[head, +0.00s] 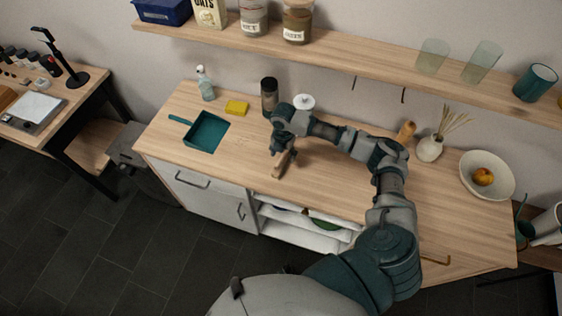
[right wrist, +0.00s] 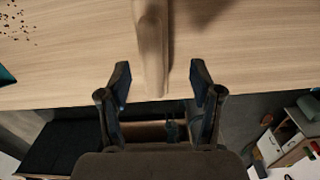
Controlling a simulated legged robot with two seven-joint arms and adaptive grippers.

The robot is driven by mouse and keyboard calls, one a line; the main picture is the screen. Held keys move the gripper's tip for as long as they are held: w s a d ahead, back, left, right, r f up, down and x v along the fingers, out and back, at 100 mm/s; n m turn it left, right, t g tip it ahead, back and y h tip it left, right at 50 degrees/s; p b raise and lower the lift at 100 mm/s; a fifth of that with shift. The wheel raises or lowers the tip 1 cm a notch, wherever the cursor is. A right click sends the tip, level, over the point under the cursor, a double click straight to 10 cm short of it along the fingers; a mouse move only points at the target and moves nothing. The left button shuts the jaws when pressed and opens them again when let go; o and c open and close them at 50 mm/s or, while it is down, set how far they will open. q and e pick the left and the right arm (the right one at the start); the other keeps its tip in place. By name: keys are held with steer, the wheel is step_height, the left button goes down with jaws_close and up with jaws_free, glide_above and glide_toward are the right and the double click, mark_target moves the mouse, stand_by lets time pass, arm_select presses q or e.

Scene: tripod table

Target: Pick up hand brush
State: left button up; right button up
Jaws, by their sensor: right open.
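The hand brush (head: 280,166) lies on the wooden counter, near its front edge. Its light wooden handle points toward the front; its head is largely hidden under my right gripper in the head view. My right gripper (head: 283,148) is over the brush, pointing down. In the right wrist view the brush handle (right wrist: 151,50) runs down between the two open fingers of the right gripper (right wrist: 160,78). A gap shows on each side, so the fingers seem apart from it. My left gripper is in neither view.
A teal dustpan (head: 207,133) lies left on the counter (head: 330,190), with dark crumbs (head: 243,142) beside it. A yellow sponge (head: 236,107), a spray bottle (head: 206,83) and a dark pepper mill (head: 269,95) stand behind. A shelf (head: 350,62) overhangs the back. A bowl (head: 487,174) is at right.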

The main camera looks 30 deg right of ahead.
mark_target(281, 156)
steer(key=f, duration=0.5)
steer(key=shift+w+a+f, duration=0.15)
steer(key=shift+w+f, duration=0.15)
steer(key=shift+w, duration=0.05)
jaws_close()
steer(key=shift+r, duration=0.1)
steer(key=shift+r, duration=0.45)
steer(key=r, duration=0.2)
steer(key=shift+s+r, duration=0.3)
steer(key=shift+s, duration=0.05)
steer(key=s, duration=0.5)
steer(key=s+a+r, duration=0.1)
steer(key=s, duration=0.9)
steer(key=shift+s+a+r, duration=0.1)
steer(key=shift+a+r, duration=0.1)
steer(key=shift+r, duration=0.05)
